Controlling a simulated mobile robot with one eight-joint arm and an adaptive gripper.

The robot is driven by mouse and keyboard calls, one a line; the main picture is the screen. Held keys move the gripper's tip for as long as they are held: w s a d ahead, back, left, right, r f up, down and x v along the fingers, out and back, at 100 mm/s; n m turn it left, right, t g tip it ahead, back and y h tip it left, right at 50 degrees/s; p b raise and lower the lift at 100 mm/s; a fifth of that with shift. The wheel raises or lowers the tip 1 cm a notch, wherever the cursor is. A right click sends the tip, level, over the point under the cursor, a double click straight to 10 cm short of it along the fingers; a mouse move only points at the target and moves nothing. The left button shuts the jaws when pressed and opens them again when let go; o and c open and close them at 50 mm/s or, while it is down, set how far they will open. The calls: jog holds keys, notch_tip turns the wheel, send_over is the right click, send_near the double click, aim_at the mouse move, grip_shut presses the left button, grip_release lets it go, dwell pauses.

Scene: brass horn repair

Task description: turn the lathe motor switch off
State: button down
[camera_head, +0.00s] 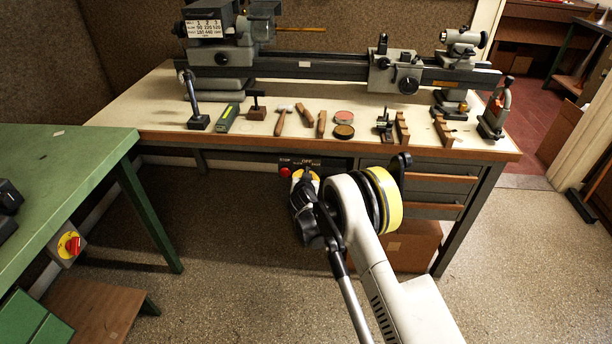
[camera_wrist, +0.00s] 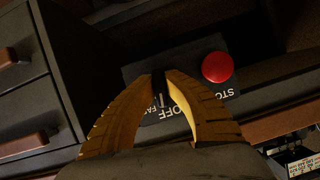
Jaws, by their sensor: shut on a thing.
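The lathe motor switch panel (camera_head: 308,161) is a dark plate under the bench's front edge, with "STOP" and "OFF" lettering. In the wrist view the panel (camera_wrist: 205,93) shows upside down, with a red stop button (camera_wrist: 217,67) and the words OFF, STOP and what looks like FAST. A black switch lever (camera_wrist: 159,86) stands between my yellow-brown fingertips. My gripper (camera_wrist: 161,76) is shut on this lever, and the fingers hide part of the lettering. In the head view my gripper (camera_head: 306,176) is at the panel, right of the red button (camera_head: 285,172). The lever's exact setting is hard to tell.
The lathe (camera_head: 310,66) stands on the bench (camera_head: 360,146) above, with several hand tools along the front. Drawers (camera_head: 440,183) are right of the panel. A green table (camera_head: 70,160) with a red-and-yellow switch (camera_head: 69,245) is at the left.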

jog(key=shift+n+h, duration=0.3)
jog(key=shift+n, duration=0.2)
dwell(0.3)
jog(key=c, duration=1.5)
grip_release()
jog(key=shift+o, duration=0.2)
jog(key=shift+s, duration=0.1)
jog(key=v, duration=1.1)
jog(key=shift+s+r, duration=0.25)
jog(key=shift+s, duration=0.1)
jog(key=shift+a, duration=0.1)
